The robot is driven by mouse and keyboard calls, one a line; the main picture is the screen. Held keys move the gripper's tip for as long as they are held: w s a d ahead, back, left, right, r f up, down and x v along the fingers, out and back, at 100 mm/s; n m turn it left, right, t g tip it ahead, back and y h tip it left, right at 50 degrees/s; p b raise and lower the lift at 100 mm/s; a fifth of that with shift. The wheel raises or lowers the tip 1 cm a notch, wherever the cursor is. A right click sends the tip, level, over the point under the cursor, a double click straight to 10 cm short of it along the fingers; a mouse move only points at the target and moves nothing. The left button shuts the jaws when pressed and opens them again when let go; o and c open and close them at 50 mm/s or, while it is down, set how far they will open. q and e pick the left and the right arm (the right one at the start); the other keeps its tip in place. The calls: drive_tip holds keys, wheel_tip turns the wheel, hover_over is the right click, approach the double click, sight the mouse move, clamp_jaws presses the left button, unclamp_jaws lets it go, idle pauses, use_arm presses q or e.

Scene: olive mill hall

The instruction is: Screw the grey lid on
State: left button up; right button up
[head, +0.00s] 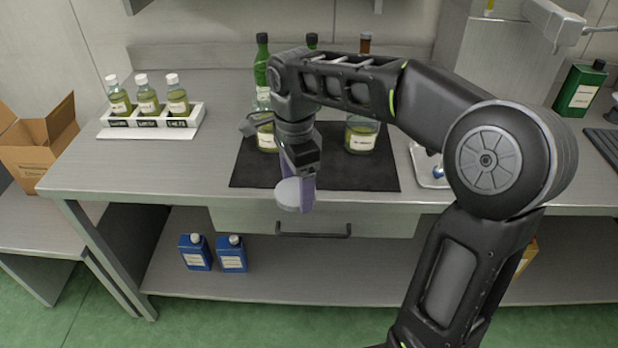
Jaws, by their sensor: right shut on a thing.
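The grey lid (289,195) is a round disc at the front edge of the bench, in front of the black mat. My right gripper (298,183) is shut on it and holds it tilted, with its flat face toward me. Behind on the mat (313,178) stand two glass jars with yellow-green oil and white labels. The left jar (266,140) is partly covered by my right wrist. The right jar (361,138) has its top hidden by my arm. The lid is apart from both jars. My left gripper is out of view.
A white rack (190,118) with several vials stands at the left. A green bottle (262,65) and others stand behind the mat. A pale tray (425,168) lies right of it. Blue bottles (232,254) stand on the lower shelf. The bench between rack and mat is clear.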

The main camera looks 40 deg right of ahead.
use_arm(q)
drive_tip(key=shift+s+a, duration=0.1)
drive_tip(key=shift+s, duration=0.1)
use_arm(e)
drive_tip(key=w+a+f+n, duration=0.8)
drive_tip(key=a+f+n, duration=0.2)
drive_tip(key=n, duration=1)
drive_tip(key=shift+a+f, duration=0.25)
drive_tip(key=shift+f, duration=0.05)
